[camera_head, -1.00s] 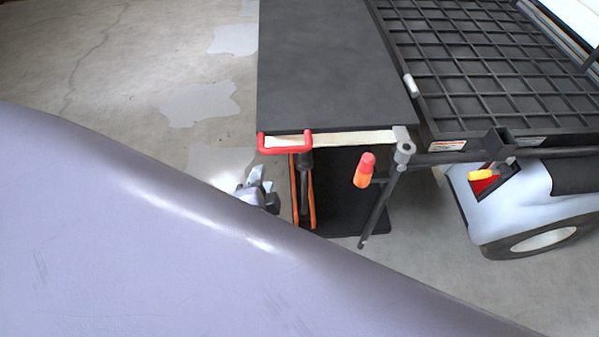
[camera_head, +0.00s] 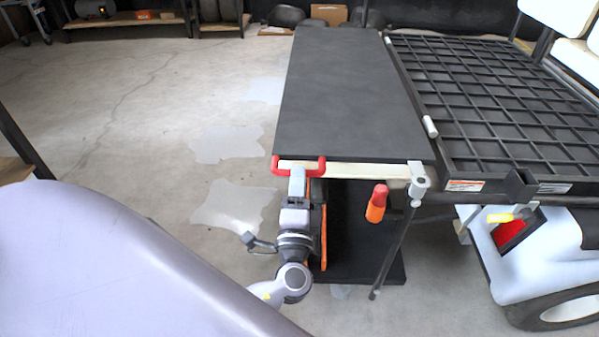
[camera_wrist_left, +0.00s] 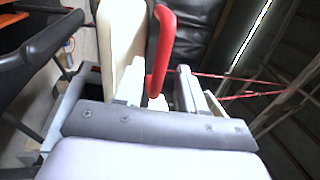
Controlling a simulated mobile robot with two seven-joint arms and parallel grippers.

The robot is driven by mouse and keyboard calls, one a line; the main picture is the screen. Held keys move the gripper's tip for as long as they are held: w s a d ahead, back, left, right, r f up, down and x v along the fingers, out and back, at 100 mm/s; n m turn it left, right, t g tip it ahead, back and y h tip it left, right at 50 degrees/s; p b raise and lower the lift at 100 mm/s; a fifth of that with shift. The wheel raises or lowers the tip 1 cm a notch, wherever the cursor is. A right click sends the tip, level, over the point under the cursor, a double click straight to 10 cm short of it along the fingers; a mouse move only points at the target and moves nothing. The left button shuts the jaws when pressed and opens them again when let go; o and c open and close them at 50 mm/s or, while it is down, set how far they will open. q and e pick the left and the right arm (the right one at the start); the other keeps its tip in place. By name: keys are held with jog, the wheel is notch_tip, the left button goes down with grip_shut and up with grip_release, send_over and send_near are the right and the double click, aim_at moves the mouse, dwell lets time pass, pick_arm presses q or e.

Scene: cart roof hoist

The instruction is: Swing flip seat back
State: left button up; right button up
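The flip seat shows in the head view as a long flat black panel (camera_head: 350,95) with a cream edge (camera_head: 365,171) at its near end. A red grab handle (camera_head: 310,167) sits at the near left corner of that edge. My left gripper (camera_head: 297,175) is at this handle, pointing away from me. In the left wrist view, the red handle (camera_wrist_left: 163,40) reaches down between my two spread fingers (camera_wrist_left: 157,92), with a visible gap on its right. The cream cushion (camera_wrist_left: 121,45) stands just left of the handle. My right gripper is not in view.
The black mesh deck (camera_head: 490,95) adjoins the panel on the right. A grey post (camera_head: 395,240) and an orange-red grip (camera_head: 377,204) stand near the panel's near right corner. The cart's wheel (camera_head: 560,310) is lower right. Concrete floor on the left is clear.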

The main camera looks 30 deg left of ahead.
pick_arm(q)
jog(key=shift+x, duration=1.6)
grip_shut()
